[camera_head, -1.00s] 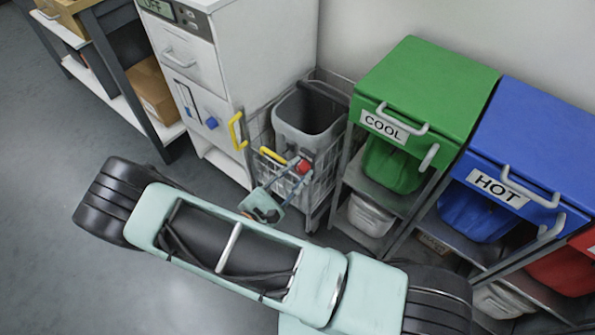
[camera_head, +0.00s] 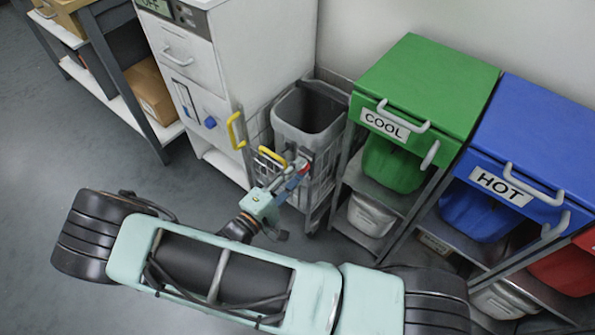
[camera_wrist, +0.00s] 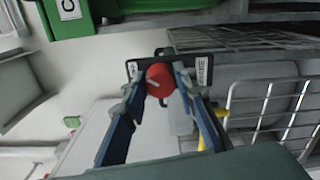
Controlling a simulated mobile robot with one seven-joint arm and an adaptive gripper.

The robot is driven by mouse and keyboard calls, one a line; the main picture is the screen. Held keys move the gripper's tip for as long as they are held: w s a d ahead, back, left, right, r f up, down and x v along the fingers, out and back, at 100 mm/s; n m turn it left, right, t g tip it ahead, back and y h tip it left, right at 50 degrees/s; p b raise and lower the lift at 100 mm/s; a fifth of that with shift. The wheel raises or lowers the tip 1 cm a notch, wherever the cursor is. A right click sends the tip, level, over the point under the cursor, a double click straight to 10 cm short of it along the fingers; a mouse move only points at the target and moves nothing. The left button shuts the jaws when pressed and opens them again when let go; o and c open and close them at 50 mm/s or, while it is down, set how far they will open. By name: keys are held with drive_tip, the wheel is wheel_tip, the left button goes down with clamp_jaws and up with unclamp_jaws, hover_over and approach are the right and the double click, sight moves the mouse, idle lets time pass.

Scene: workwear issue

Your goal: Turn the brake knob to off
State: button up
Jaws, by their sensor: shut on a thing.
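The brake knob (camera_wrist: 160,81) is red and round with a pale pointer line, set on a dark plate (camera_wrist: 133,70) with a white label at each end; the labels are too small to read. My gripper (camera_wrist: 160,88) has its two fingers on either side of the knob and is shut on it. In the head view my gripper (camera_head: 294,176) reaches the front of the wire cart (camera_head: 322,190), and only a little red of the knob (camera_head: 305,168) shows there.
A grey bin (camera_head: 306,108) sits in the cart, with yellow handles (camera_head: 272,157) close to my gripper. A white cabinet (camera_head: 215,75) stands left. Green COOL (camera_head: 425,90) and blue HOT (camera_head: 535,140) units stand right. Open floor (camera_head: 60,180) lies at the left.

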drive_tip(key=shift+m, duration=0.9)
drive_tip(key=o, duration=1.2)
drive_tip(key=shift+c, duration=0.2)
drive_tip(key=shift+s, duration=0.1)
drive_tip(key=v, duration=1.1)
drive_tip(key=shift+s+a, duration=0.3)
